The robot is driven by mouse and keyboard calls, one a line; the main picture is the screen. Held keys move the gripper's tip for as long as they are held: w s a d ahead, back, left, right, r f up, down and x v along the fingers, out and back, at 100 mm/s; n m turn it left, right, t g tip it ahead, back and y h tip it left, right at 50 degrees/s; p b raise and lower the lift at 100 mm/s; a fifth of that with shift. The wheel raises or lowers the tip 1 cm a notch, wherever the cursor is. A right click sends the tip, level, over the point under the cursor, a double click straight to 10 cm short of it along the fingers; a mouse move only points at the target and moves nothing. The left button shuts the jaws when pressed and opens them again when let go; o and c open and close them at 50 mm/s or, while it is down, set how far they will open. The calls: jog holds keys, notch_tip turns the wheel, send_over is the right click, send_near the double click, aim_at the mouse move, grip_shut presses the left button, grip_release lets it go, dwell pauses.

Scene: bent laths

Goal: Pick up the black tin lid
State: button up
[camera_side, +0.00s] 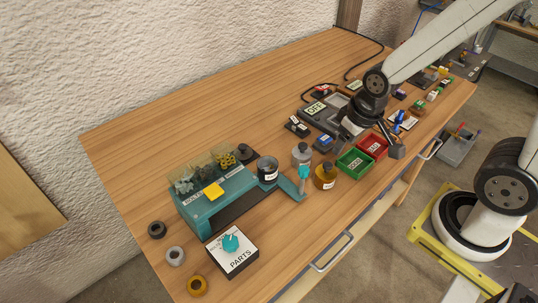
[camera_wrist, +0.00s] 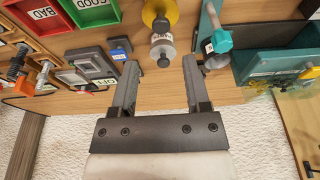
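A dark round lid with a knob on top (camera_side: 246,155), which looks like the black tin lid, lies on the table beside the teal machine, just behind a dark tin with a white label (camera_side: 267,172). A black ring (camera_side: 157,230) lies at the table's left end. I cannot make out the lid in the wrist view. My gripper (camera_side: 372,138) is well to the right of the lid, above the bins. In the wrist view my gripper (camera_wrist: 157,66) is open, with nothing between its fingers.
The teal machine (camera_side: 215,205) holds clear hoppers. Green (camera_side: 355,162) and red (camera_side: 373,146) bins stand near the front edge. The table's back left is clear.

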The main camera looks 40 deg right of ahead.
jog(key=o, duration=0.4)
jog(key=shift+w, duration=0.1)
jog(key=n+g, duration=0.2)
jog(key=n, duration=1.7)
send_over(243, 146)
jog(key=f, duration=0.5)
jog(key=shift+s+d+f, duration=0.35)
jog(key=shift+f, duration=0.05)
jog(key=shift+w+a+f+n+g, duration=0.3)
jog(key=shift+w+a+n, duration=0.05)
jog(key=shift+w+n, duration=0.1)
jog(key=shift+f, duration=0.1)
jog(key=shift+f, duration=1.2)
jog(key=shift+f, duration=0.1)
